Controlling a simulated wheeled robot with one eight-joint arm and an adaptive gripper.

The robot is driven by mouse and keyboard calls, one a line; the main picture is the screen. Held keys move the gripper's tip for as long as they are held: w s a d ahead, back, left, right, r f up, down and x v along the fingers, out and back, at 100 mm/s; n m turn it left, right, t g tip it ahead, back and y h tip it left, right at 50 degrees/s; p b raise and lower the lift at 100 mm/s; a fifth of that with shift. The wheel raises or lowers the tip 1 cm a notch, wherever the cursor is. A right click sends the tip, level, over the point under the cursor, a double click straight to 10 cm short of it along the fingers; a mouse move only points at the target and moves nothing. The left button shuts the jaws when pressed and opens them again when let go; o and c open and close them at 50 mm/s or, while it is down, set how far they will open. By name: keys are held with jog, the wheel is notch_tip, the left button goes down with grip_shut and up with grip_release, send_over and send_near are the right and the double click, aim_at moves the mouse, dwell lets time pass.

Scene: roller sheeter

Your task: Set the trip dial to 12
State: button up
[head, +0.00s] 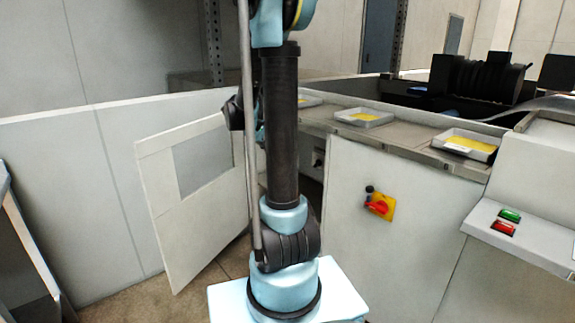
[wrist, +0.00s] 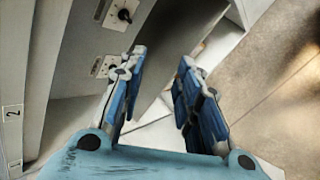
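In the wrist view two dark knobs on pale plates sit on a grey panel: an upper dial (wrist: 123,14) and a lower dial (wrist: 107,66). I cannot tell which is the trip dial, and their scale marks are too small to read. My gripper (wrist: 162,62) has its blue fingers spread apart with nothing between them. Its left finger partly overlaps the lower dial's plate in the picture; the upper dial is farther off. In the head view one small dark knob (head: 318,158) shows in the recess beside my arm, which hides much of that opening.
A pale door (head: 195,200) stands open left of the recess. A red switch on a yellow plate (head: 380,204) is on the cabinet front. Green (head: 510,215) and red (head: 503,228) buttons are at right. Trays (head: 365,117) lie on the conveyor above. Bare floor (wrist: 270,80) lies right of my gripper.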

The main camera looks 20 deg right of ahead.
jog(key=w+d+f+n+t+h, duration=0.15)
jog(key=w+f, duration=0.25)
jog(key=w, duration=0.5)
jog(key=w+d+f+n+h, duration=0.1)
jog(key=w+f+n+h, duration=0.25)
jog(key=w, duration=0.65)
jog(key=w+f+n+t+h, duration=0.15)
jog(key=w+f, duration=0.25)
jog(key=f, duration=0.4)
jog(key=w+f+n+h, duration=0.2)
jog(key=w+f+n, duration=0.15)
jog(key=f, duration=0.45)
jog(key=x, duration=1.7)
jog(key=shift+w+m, duration=0.3)
jog(key=shift+w, duration=0.05)
grip_shut()
